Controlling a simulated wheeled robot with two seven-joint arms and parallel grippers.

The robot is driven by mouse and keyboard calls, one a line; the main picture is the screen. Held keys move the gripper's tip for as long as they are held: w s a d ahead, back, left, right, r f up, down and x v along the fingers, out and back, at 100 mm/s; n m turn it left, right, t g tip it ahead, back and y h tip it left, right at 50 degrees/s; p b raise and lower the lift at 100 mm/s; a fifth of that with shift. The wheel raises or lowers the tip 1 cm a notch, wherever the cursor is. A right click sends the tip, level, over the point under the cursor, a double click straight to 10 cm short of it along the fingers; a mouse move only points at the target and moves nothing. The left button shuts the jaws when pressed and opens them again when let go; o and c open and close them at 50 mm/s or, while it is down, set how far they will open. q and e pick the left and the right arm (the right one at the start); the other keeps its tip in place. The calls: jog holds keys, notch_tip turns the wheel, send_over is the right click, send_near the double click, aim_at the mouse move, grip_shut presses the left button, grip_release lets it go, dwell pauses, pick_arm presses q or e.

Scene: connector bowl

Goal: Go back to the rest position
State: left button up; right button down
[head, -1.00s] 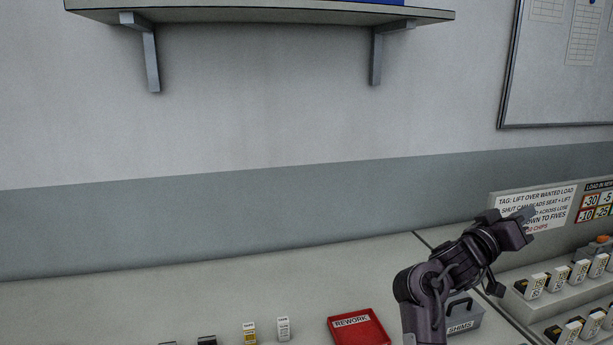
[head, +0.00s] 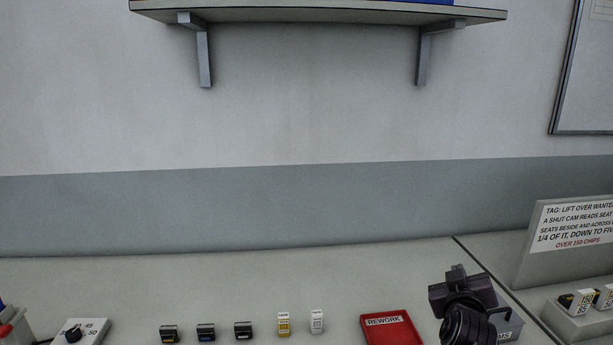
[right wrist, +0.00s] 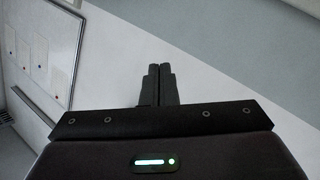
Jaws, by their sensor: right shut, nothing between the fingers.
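My right gripper (head: 462,275) is in the lower right of the head view, raised in front of the grey shims box. In the right wrist view its two dark fingers (right wrist: 158,85) are together with nothing between them. That view shows the wall and a framed board beyond the fingers. My left gripper is in neither view.
A red rework tray (head: 402,335) lies just left of my right gripper, and the shims box (head: 508,325) is partly hidden behind it. Several small dark blocks (head: 206,332), a yellow tag (head: 284,324) and a white tag (head: 317,321) stand left. A sign (head: 570,240) and connector rack (head: 580,318) are right.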

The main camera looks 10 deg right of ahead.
jog(key=s+a+f+n+g+y, duration=0.1)
jog(key=s+a+f+g+y, duration=0.2)
jog(key=a+f, duration=0.35)
jog(key=s+a+f+n+y, duration=0.2)
jog(key=s+a+f+y, duration=0.15)
jog(key=a+f, duration=0.3)
jog(key=s+a+f+g+y, duration=0.2)
jog(key=s+a+f+g, duration=0.25)
jog(key=s, duration=0.35)
jog(key=s+a+f+g+y, duration=0.1)
jog(key=s+a+f+g, duration=0.25)
jog(key=s+a, duration=0.35)
notch_tip(320, 180, down, 32)
jog(key=s+b, duration=0.2)
jog(key=b, duration=0.3)
jog(key=s+d+f+b, duration=0.2)
jog(key=s+f, duration=0.8)
jog(key=f, duration=0.2)
jog(key=s+d+f+g+b, duration=0.1)
jog(key=s+d+f+b, duration=0.1)
jog(key=s+f, duration=0.8)
notch_tip(320, 180, down, 3)
jog(key=shift+d+f+n+g+b, duration=0.2)
jog(key=shift+d+n+g+b, duration=0.1)
jog(key=shift+b, duration=0.2)
jog(key=shift+a, duration=0.1)
